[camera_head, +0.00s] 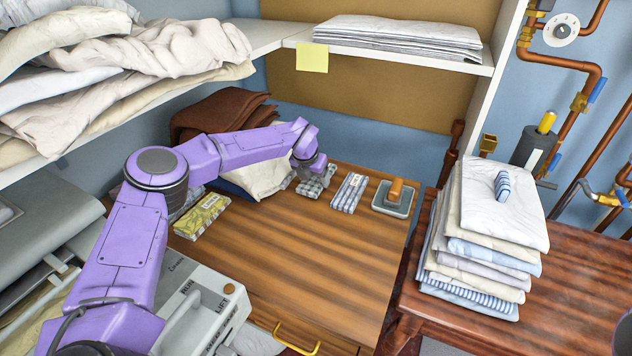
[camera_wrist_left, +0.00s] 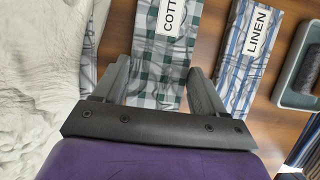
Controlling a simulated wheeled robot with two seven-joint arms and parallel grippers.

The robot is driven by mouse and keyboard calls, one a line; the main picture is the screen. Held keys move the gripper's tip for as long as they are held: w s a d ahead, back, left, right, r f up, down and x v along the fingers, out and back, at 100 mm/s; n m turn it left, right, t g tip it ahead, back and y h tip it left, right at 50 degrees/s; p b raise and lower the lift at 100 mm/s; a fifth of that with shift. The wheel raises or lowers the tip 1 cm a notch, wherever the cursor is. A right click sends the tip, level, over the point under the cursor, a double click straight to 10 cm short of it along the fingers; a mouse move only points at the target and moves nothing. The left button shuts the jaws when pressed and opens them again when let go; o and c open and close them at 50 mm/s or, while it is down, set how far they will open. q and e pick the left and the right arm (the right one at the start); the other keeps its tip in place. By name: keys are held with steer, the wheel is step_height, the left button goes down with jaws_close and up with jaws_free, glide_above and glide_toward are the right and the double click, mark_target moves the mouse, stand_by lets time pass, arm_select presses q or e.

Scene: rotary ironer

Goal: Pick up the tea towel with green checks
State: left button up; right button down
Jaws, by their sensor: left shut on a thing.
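The tea towel with green checks (camera_head: 311,189) lies folded on the wooden worktop, with a white label reading "COTT…" in the left wrist view (camera_wrist_left: 164,62). My left gripper (camera_head: 312,168) is down at this towel. In the left wrist view its two dark fingers (camera_wrist_left: 160,70) stand on either side of the towel, shut on it. Part of the towel is hidden behind the gripper in the head view. I cannot tell whether the towel is clear of the worktop. My right gripper is not in view.
A blue-striped towel labelled "LINEN" (camera_head: 349,193) lies just right, then a grey tray (camera_head: 391,209). A yellow towel (camera_head: 202,214) and a pale cloth bundle (camera_head: 262,172) lie left. A linen stack (camera_head: 484,240) stands right. The worktop's front (camera_head: 300,260) is clear.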

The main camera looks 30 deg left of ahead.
arm_select(q)
step_height(320, 180, up, 15)
steer(key=b, duration=0.2)
step_height(320, 180, up, 12)
steer(key=p, duration=0.2)
glide_above(314, 181)
steer(key=shift+f, duration=0.1)
